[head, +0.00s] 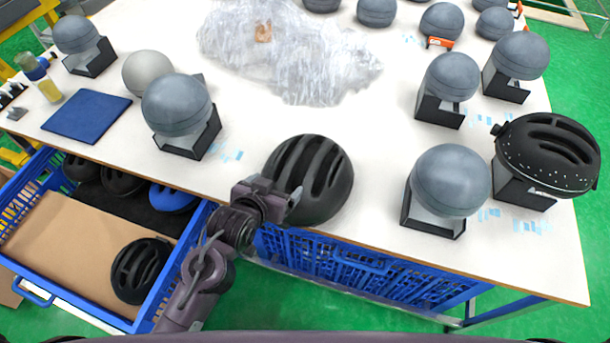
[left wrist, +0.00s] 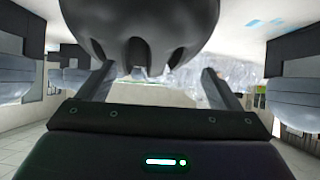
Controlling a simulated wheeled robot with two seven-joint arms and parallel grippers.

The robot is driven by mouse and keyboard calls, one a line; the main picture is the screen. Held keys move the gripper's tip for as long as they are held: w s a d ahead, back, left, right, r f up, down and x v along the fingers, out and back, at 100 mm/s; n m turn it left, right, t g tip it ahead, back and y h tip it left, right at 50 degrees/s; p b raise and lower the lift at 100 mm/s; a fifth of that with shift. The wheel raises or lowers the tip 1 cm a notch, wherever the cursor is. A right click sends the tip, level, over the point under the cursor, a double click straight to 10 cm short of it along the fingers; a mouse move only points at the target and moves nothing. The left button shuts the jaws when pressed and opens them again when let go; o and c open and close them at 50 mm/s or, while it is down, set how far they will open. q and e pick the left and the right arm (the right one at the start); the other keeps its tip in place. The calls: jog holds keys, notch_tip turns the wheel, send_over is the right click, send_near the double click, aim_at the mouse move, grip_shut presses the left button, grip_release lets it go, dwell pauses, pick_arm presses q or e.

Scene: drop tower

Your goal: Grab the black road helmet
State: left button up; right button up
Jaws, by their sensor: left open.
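A black vented road helmet (head: 318,182) is at the front edge of the white table (head: 300,122), partly covered by my left gripper in the head view. My left gripper (head: 277,198) is open at the helmet's near left side. In the left wrist view the helmet's dark vented shell (left wrist: 140,32) fills the upper middle, and the two fingers (left wrist: 160,84) stand apart on either side of its lower part. I cannot tell whether the fingers touch it. My right gripper is not in view.
Grey headforms (head: 177,105) on black stands are spread over the table. Another black helmet (head: 545,155) sits on a stand at the right. A blue crate (head: 28,205) at left holds several helmets. Crumpled clear plastic (head: 290,55) lies mid-table. A blue pad (head: 86,117) lies at left.

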aim_at(294, 170)
pick_arm(q)
jog(key=shift+m+t+h, duration=0.3)
jog(key=shift+t+h, duration=0.4)
jog(key=shift+t, duration=0.2)
jog(key=d, duration=0.1)
jog(key=w+d+r, duration=0.1)
jog(key=w+d, duration=0.1)
jog(key=shift+w+d+r, duration=0.2)
jog(key=shift+w+r, duration=0.05)
jog(key=shift+x, duration=0.9)
jog(key=x, duration=0.2)
jog(key=p+x, duration=0.1)
jog(key=x, duration=0.1)
jog(key=p+x, duration=0.1)
jog(key=x, duration=0.1)
jog(key=shift+s+d+f, duration=0.1)
jog(key=shift+s+d, duration=0.1)
jog(key=shift+d, duration=0.05)
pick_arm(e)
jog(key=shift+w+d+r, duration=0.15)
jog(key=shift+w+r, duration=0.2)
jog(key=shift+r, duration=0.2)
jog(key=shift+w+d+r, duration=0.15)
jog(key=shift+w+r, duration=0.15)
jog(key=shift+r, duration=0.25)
pick_arm(q)
jog(key=c, duration=1.2)
jog(key=shift+c, duration=1.1)
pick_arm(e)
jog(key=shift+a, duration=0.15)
